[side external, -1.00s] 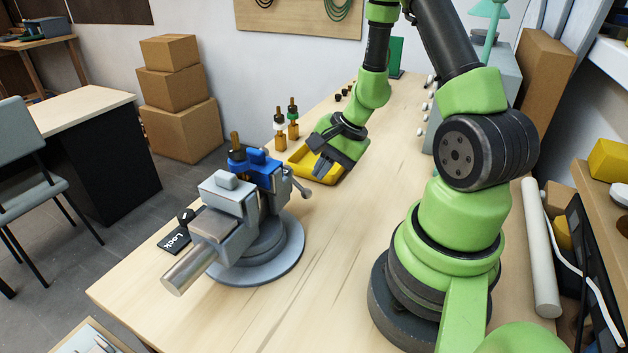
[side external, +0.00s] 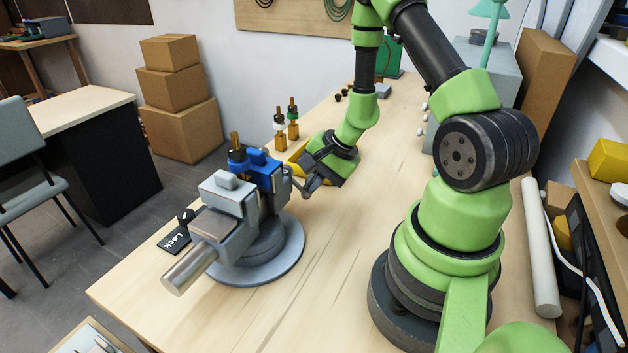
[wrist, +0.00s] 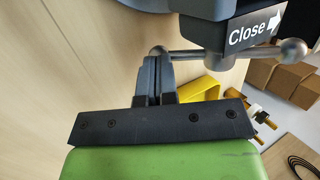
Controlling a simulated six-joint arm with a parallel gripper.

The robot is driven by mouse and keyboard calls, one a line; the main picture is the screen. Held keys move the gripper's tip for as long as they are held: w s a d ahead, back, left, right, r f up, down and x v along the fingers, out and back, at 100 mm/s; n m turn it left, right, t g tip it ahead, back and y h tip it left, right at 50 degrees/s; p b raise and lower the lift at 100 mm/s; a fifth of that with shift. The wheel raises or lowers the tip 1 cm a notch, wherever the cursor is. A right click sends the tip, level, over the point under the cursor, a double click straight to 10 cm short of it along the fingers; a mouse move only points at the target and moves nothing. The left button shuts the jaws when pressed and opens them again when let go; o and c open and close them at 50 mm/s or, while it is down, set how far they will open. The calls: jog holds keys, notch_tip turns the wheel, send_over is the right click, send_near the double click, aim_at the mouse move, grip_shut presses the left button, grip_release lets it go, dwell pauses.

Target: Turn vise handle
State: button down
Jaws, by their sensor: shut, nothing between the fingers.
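The grey vise (side external: 240,215) stands on a round base on the workbench, with blue jaws (side external: 262,172) at its far end. Its handle is a metal bar (wrist: 205,56) with ball ends, crossing the wrist view level below the vise body. A "Close" label with an arrow pointing right (wrist: 255,32) is on the vise. My gripper (wrist: 157,65) is shut and empty, its fingertips at the handle's left ball end, overlapping it in view. Whether they touch is unclear. In the side view my gripper (side external: 306,188) is beside the handle (side external: 295,178).
A black-and-brass part (side external: 237,150) stands upright at the jaws. A yellow tray (side external: 298,153) lies behind my gripper. A black "Lock" label (side external: 174,239) lies left of the vise. The bench front (side external: 330,270) is clear.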

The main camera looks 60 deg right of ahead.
aim_at(305, 196)
jog(key=f+t, duration=0.1)
jog(key=t, duration=0.1)
jog(key=f+t, duration=0.1)
jog(key=shift+w+f+t, duration=0.2)
jog(key=shift+t, duration=0.2)
jog(key=shift+w+f, duration=0.15)
jog(key=shift+w, duration=0.05)
jog(key=shift+w+f, duration=0.45)
jog(key=shift+f, duration=0.15)
jog(key=shift+w+f+n+t, duration=0.2)
jog(key=shift+w+n+t, duration=0.1)
jog(key=shift+t, duration=0.6)
jog(key=v, duration=0.7)
jog(key=shift+s+d, duration=0.15)
jog(key=shift+s, duration=0.1)
jog(key=shift+r, duration=0.15)
